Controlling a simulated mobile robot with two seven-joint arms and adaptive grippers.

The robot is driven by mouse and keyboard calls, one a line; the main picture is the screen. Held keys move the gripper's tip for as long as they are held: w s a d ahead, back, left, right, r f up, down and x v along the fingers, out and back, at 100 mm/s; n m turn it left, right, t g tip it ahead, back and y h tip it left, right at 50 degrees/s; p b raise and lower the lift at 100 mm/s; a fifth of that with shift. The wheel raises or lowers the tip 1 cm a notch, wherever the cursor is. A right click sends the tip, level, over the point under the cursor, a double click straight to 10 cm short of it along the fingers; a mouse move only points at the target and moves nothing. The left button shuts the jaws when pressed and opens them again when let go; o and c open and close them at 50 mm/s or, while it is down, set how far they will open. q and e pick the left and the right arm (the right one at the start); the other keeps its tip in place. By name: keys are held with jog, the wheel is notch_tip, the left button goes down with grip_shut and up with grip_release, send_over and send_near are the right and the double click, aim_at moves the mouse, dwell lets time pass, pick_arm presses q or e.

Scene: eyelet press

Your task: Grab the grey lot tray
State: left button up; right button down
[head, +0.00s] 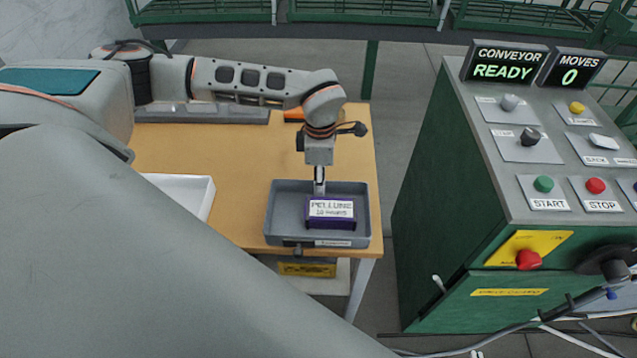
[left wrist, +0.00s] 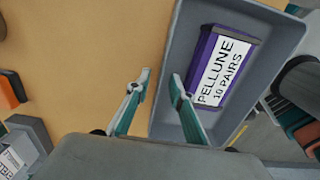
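The grey lot tray (head: 270,218) sits at the front right corner of the wooden table. A purple box labelled PELLUNE (head: 330,213) lies inside it. In the left wrist view the tray (left wrist: 165,110) fills the right side, with the purple box (left wrist: 222,70) in it. My left gripper (head: 319,188) points down at the tray's far wall. In the left wrist view its fingers (left wrist: 160,77) are apart and empty, one on the table side of the wall, one on the inner side. Whether they touch the wall cannot be told. My right gripper is not in view.
A white tray (head: 203,197) is to the left, partly hidden by my arm. A grey bin (head: 205,115) and an orange item (head: 293,115) are at the table's back. A green control console (head: 450,190) stands right, across a gap. Bare table (head: 240,155) lies left of the tray.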

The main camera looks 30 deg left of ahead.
pick_arm(q)
grip_shut()
jog(key=shift+w+r, duration=0.1)
jog(key=shift+r, duration=0.1)
